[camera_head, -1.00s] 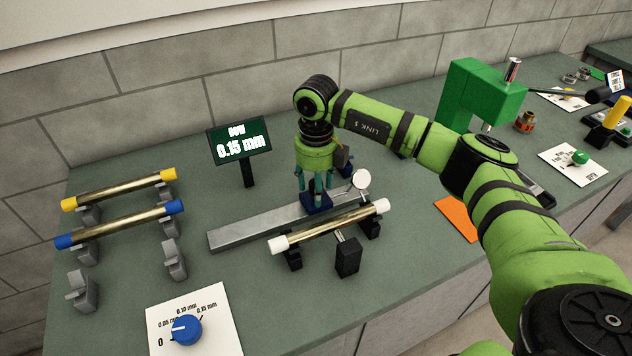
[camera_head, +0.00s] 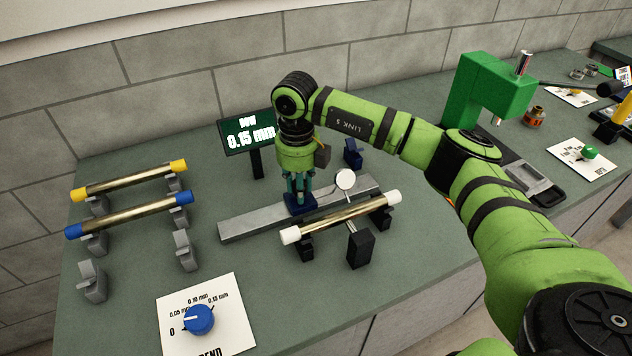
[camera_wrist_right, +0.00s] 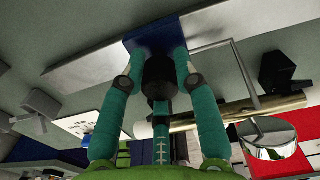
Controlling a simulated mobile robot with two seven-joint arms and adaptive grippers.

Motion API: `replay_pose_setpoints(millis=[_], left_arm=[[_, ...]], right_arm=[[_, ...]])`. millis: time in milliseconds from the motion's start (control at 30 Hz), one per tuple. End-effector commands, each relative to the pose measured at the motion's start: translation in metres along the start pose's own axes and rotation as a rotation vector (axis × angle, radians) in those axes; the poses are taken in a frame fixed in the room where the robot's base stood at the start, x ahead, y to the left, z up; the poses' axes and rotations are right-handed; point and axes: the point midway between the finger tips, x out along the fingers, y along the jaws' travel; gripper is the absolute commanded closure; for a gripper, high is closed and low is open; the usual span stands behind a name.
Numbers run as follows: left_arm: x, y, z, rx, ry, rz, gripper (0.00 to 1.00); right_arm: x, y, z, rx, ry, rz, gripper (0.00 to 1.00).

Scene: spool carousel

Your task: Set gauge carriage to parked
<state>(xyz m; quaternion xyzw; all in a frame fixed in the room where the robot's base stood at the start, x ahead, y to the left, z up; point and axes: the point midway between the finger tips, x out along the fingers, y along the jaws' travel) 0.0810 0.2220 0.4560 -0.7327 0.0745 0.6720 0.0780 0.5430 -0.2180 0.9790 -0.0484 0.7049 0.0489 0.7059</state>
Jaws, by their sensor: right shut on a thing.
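The gauge carriage (camera_head: 299,206) is a dark blue block on a long grey rail (camera_head: 250,224). A thin arm links it to a round dial (camera_head: 345,180) above the white-ended brass rod (camera_head: 340,217). My right gripper (camera_head: 300,193) points down and is shut on the carriage, left of the rail's middle. In the right wrist view the teal fingers (camera_wrist_right: 158,62) meet the blue carriage (camera_wrist_right: 152,34), and the dial (camera_wrist_right: 268,138) hangs to the right. My left gripper is not in view.
A display (camera_head: 247,135) reading 0.15 mm stands behind the rail. Yellow-ended (camera_head: 130,181) and blue-ended (camera_head: 130,214) rods rest on grey stands at left. A blue knob (camera_head: 199,320) sits on a card in front. A green press (camera_head: 488,95) stands at right.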

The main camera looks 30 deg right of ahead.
Motion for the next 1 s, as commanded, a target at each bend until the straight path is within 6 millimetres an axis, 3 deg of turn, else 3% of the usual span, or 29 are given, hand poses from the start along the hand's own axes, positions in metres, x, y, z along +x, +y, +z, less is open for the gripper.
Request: replay_pose_setpoints(millis=[200, 433, 600, 967, 1000], left_arm=[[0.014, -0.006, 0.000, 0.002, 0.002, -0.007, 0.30], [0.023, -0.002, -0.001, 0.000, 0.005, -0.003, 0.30], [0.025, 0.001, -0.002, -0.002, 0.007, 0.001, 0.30], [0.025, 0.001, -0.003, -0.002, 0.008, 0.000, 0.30], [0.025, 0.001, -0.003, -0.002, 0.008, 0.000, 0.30]], right_arm=[[0.003, 0.056, 0.010, -0.008, 0.001, 0.001, 1.00], [0.002, 0.096, 0.018, -0.005, 0.002, 0.000, 1.00], [0.001, 0.108, 0.021, -0.003, 0.002, 0.001, 1.00], [0.001, 0.110, 0.021, -0.002, 0.004, 0.000, 1.00], [0.001, 0.110, 0.021, -0.002, 0.004, 0.000, 0.61]])
